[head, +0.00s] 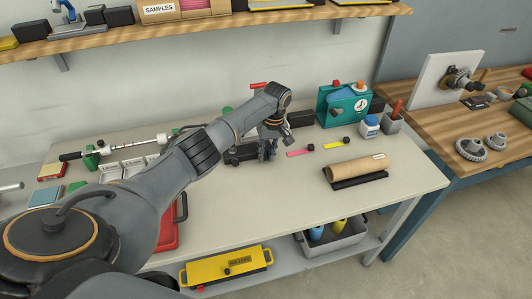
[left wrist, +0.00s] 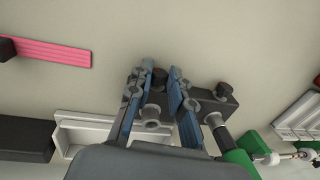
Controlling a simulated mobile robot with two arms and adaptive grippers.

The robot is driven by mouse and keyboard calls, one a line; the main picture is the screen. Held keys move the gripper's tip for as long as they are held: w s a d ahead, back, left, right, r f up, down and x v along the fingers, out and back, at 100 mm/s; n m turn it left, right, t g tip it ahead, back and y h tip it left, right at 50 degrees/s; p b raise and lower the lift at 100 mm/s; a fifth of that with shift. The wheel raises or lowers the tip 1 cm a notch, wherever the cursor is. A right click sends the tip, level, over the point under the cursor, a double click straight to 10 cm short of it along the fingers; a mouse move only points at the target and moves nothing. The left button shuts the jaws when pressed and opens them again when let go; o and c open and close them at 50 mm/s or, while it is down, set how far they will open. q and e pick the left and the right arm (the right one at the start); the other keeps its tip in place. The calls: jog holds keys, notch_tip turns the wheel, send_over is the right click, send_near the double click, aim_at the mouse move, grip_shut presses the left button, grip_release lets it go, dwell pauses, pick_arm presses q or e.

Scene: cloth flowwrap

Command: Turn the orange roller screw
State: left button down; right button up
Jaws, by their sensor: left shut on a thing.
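My left gripper (head: 267,151) is low over the back middle of the table. In the left wrist view, its blue-padded fingers (left wrist: 158,76) are closed around a small dark screw knob (left wrist: 158,80), with a grey round part (left wrist: 151,113) below it. No clear orange shows on this knob, and its lower part is hidden. A red piece (head: 258,85) shows behind my arm in the head view. My right gripper is not in view.
A pink strip (head: 300,153) and a yellow strip (head: 334,145) lie right of the gripper. A brown roll (head: 357,168) lies farther right. A teal machine (head: 343,104) stands at the back. The front middle is clear.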

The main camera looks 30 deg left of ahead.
pick_arm(q)
jog(key=c, duration=1.5)
grip_release()
jog(key=shift+r, duration=0.1)
notch_tip(320, 180, up, 12)
jog(key=w+d, duration=0.1)
jog(key=shift+w, duration=0.15)
